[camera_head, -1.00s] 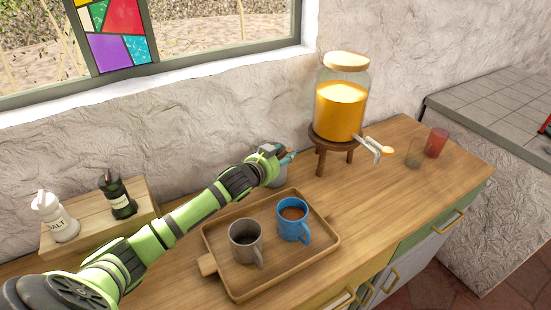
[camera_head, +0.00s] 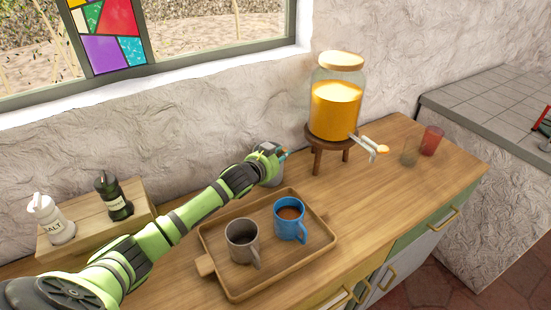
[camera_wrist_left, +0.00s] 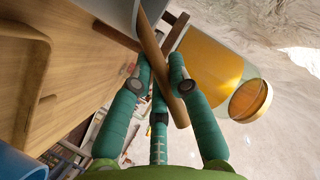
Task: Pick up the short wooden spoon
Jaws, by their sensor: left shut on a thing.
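In the left wrist view a plain wooden handle (camera_wrist_left: 165,72), which I take to be the wooden spoon's, runs between the green fingers of my left gripper (camera_wrist_left: 160,70). The gripper is shut on this handle. The handle's upper end meets a grey container (camera_wrist_left: 116,10) at the top edge; the rest of the spoon is hidden. My right gripper is not in view.
A juice dispenser (camera_head: 336,108) on a wooden stool (camera_head: 316,142) stands just right of the gripper. In front is a wooden tray (camera_head: 240,293) with a grey mug (camera_head: 240,242) and a blue mug (camera_head: 288,222). Two glasses stand far right; the counter between is clear.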

